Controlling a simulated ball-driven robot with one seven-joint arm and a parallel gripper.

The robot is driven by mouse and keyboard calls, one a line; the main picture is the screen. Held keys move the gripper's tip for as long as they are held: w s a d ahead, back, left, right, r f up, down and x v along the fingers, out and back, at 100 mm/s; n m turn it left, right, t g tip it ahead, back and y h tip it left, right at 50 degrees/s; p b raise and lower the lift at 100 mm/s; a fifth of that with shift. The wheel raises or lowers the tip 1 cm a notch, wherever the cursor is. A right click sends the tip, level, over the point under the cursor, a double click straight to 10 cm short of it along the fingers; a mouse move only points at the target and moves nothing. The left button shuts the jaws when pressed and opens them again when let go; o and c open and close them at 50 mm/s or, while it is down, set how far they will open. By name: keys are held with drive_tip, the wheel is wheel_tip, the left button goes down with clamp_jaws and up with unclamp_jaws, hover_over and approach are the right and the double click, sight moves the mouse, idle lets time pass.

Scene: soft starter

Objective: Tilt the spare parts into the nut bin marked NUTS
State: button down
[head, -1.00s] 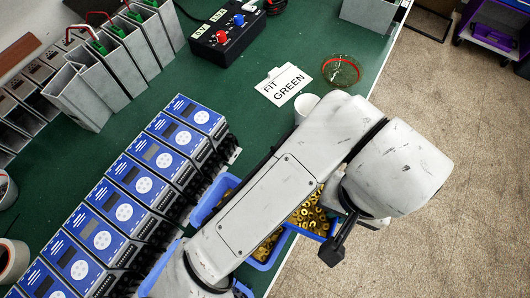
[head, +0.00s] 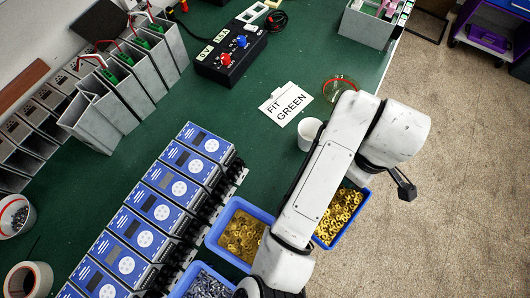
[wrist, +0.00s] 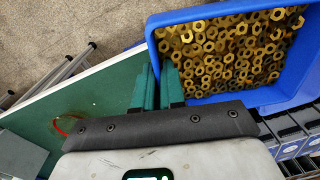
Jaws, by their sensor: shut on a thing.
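A blue bin of brass nuts (head: 344,243) shows right of my forearm in the head view, at the table's right edge. In the wrist view a blue bin of brass nuts (wrist: 290,95) fills the upper right. My gripper (wrist: 160,75) has green fingers at that bin's near left corner and is shut on its wall. The bin looks close to level, with nuts spread inside. A second blue bin (head: 212,236) with brass-coloured parts sits left of my arm. My arm hides my fingers in the head view. No NUTS label is readable.
A blue bin of silvery parts (head: 205,270) stands at the bottom. A white cup (head: 309,134), a FIT GREEN card (head: 285,104) and a glass dish (head: 340,88) lie beyond my arm. Blue-faced units (head: 150,205) line the left. Green table (head: 235,115) is clear in the middle.

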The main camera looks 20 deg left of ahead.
drive_tip(key=shift+w+d+f+n, duration=0.1)
drive_tip(key=shift+w+f+n, duration=0.3)
drive_tip(key=shift+n, duration=0.4)
drive_tip(key=shift+r, duration=0.1)
